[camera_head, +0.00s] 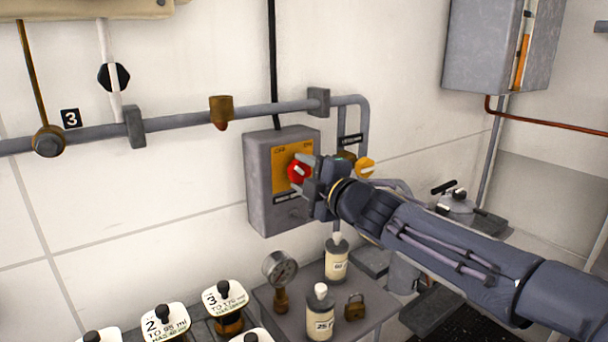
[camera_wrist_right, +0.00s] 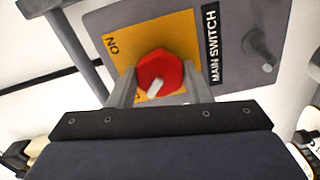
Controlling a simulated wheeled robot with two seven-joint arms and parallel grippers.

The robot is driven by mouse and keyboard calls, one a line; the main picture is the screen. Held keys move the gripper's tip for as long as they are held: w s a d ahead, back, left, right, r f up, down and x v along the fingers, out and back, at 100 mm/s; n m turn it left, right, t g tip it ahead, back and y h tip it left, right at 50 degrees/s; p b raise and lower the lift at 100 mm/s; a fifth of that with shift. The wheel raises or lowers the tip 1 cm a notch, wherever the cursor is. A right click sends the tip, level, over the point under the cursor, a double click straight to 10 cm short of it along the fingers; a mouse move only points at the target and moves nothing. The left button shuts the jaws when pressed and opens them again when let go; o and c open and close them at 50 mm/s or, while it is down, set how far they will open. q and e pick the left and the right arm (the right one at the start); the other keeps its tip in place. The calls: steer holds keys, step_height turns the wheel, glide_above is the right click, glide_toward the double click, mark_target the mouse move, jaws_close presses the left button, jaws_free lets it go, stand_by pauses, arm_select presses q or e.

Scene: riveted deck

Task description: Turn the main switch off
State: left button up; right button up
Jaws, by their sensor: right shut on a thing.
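The main switch is a grey box (camera_head: 262,190) on the wall with a yellow plate (camera_head: 281,160) marked OFF on the left and ON on the right. Its red knob (camera_head: 296,168) sits between the fingers of my right gripper (camera_head: 305,174), which is shut on it. In the right wrist view the red knob (camera_wrist_right: 162,66) lies between both fingertips (camera_wrist_right: 161,82). Its white pointer mark slants to the lower left, toward a label mostly hidden by a finger. The ON label and the MAIN SWITCH label are readable there. My left gripper is not in view.
A grey pipe (camera_head: 180,120) runs along the wall above the box. A yellow knob (camera_head: 365,168) is just right of my gripper. A grey cabinet (camera_head: 490,45) hangs at upper right.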

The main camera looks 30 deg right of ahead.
steer(key=o, duration=1)
steer(key=shift+s, duration=0.1)
steer(key=s, duration=0.2)
steer(key=s+p, duration=0.1)
steer(key=s, duration=0.2)
steer(key=s+p, duration=0.1)
steer(key=s, duration=0.1)
steer(key=shift+s+d, duration=0.3)
